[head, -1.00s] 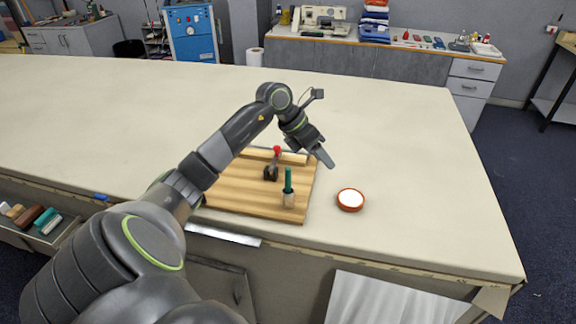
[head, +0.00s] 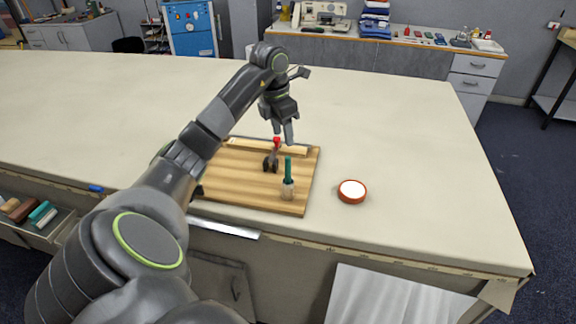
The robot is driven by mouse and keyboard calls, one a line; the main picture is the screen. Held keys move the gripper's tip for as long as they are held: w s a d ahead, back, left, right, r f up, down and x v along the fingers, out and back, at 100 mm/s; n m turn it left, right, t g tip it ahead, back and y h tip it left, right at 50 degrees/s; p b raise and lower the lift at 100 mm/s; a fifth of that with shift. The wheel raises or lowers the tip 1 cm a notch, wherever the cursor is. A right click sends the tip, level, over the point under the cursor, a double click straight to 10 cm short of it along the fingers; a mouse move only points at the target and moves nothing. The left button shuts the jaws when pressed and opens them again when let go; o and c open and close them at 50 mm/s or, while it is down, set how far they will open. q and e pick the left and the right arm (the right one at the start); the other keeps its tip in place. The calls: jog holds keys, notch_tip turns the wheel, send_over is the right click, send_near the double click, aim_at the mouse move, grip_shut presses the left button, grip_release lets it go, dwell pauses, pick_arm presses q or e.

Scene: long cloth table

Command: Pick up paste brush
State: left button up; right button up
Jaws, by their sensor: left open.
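The paste brush, with a green handle and a pale lower end, (head: 288,177) stands upright near the front right of a wooden board (head: 240,190). My left gripper (head: 284,142) points down above the back part of the board, behind the brush and close to a red-topped dark tool (head: 271,160). The gripper is open, and I see nothing between its fingers. I cannot tell whether the fingers touch the red top. My right gripper is not in view.
A round orange-rimmed dish with white contents (head: 352,191) stands on the cloth table (head: 420,150) right of the board. A wooden strip (head: 295,149) lies along the board's back edge. A blue item (head: 95,188) lies at the table's front left. The table's right side is clear.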

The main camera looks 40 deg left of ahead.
aim_at(289, 167)
pick_arm(q)
jog(key=f+b, duration=0.4)
jog(key=f, duration=0.1)
jog(key=w+f+b, duration=0.1)
jog(key=f+b, duration=0.1)
jog(key=shift+d+f, duration=0.2)
jog(key=shift+f, duration=0.15)
jog(key=f+b, duration=0.3)
jog(key=shift+d, duration=0.2)
jog(key=shift+w+f+p, duration=0.1)
jog(key=shift+f+p, duration=0.2)
jog(key=shift+p, duration=0.05)
jog(key=shift+w+f, duration=0.2)
jog(key=shift+f, duration=0.5)
grip_shut()
